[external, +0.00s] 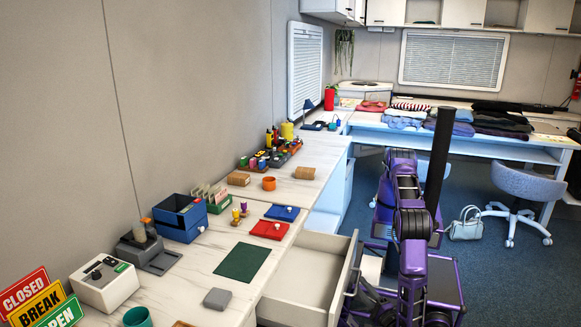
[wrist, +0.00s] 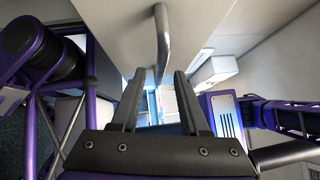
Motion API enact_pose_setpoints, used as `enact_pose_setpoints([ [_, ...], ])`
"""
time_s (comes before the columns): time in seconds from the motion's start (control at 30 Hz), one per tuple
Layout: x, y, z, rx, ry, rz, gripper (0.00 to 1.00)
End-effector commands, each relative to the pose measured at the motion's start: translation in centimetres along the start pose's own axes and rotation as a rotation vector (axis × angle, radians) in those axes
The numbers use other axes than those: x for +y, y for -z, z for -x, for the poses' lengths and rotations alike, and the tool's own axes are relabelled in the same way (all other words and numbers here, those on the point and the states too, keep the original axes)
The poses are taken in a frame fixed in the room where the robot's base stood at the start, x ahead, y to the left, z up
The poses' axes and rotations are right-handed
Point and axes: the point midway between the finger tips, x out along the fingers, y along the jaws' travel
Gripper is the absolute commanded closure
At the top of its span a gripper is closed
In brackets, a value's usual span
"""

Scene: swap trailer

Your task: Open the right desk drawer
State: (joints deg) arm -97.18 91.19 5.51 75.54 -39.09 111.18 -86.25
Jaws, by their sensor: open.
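A white desk drawer (external: 312,285) stands pulled out from under the marble-topped desk (external: 190,285) in the external view. Its inside shows, and it looks empty. A grey metal bar handle (wrist: 162,38) on a pale front panel (wrist: 120,30) shows in the wrist view. My gripper (wrist: 159,85) is open, with its two dark fingers apart. The handle's near end appears between or just past the fingertips; I cannot tell whether they touch. In the external view, my purple arm stands right of the drawer front, and the fingers are hard to make out there.
A blue chair (external: 518,188) and a handbag (external: 466,224) are at the back right. Open blue carpet lies between.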

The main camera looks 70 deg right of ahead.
Motion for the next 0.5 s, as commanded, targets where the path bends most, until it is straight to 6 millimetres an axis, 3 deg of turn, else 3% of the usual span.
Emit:
enact_pose_setpoints([
  [0.2,0.0,0.0,3.0,-0.004,0.002,-0.004,0.55],
  [0.5,0.0,0.0,4.2,-0.001,0.0,0.001,0.55],
])
